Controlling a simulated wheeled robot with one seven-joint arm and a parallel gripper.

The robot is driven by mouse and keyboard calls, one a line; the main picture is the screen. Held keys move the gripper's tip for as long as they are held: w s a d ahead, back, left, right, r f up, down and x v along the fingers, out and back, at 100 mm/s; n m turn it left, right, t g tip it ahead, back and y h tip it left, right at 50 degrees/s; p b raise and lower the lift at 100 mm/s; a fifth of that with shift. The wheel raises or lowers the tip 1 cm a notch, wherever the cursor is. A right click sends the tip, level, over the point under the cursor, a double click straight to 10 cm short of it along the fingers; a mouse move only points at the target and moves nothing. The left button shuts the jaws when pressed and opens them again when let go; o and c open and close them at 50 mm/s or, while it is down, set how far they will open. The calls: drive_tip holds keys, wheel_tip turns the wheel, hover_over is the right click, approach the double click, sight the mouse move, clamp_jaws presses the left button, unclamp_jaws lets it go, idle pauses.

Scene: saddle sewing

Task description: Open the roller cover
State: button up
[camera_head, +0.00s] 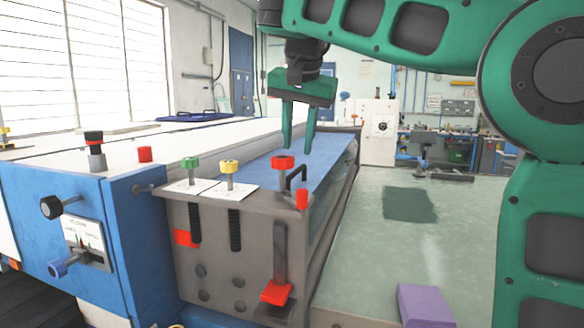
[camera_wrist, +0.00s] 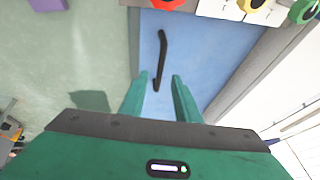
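The roller cover (camera_head: 318,151) is a flat blue panel on top of the grey machine, and it also shows in the wrist view (camera_wrist: 205,55). A black bar handle (camera_head: 297,174) stands near its front end; in the wrist view the handle (camera_wrist: 161,55) runs lengthwise on the blue panel. My gripper (camera_head: 298,148) hangs above the cover with its green fingers pointing down. In the wrist view the fingers (camera_wrist: 160,78) are apart, with the handle's lower end showing between them. They appear clear of the handle, and nothing is held.
A red knob (camera_head: 283,161), a yellow knob (camera_head: 229,167) and a green knob (camera_head: 190,163) stand along the machine's front edge. A small red part (camera_head: 302,199) sits beside the handle. A purple block (camera_head: 425,305) lies on the right.

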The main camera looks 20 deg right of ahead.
sight(294, 172)
drive_tip(key=shift+x, duration=3.6)
drive_tip(key=shift+a, duration=0.1)
clamp_jaws()
